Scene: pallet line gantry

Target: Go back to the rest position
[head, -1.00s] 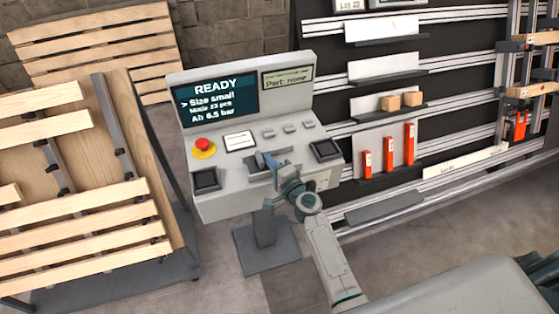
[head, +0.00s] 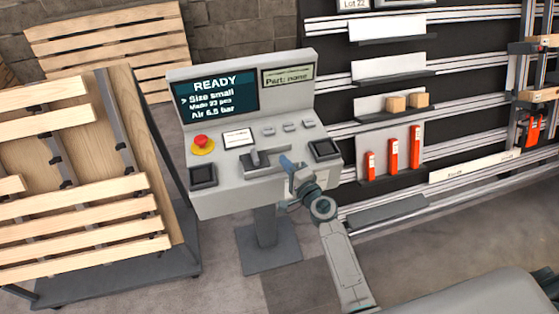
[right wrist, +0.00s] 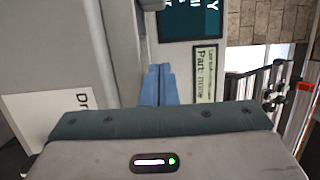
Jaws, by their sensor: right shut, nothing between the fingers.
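My right gripper (head: 286,163) is in front of the lower right part of the grey control console (head: 235,188). Its blue fingers are shut with nothing between them, and they show closed together in the right wrist view (right wrist: 158,86). In the head view the fingertips are close to the console's dark lever (head: 262,160); I cannot tell whether they touch. The console screen (head: 216,97) reads READY, Size small, and the small display (head: 287,76) reads Part: none. My left gripper is not in view.
A red emergency button (head: 201,141) sits on the console's left. A pallet frame with wooden slats (head: 80,210) stands at the left. A rack (head: 440,110) with shelves, two small wooden blocks and orange-red items (head: 393,157) is at the right. Floor is clear around the console foot.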

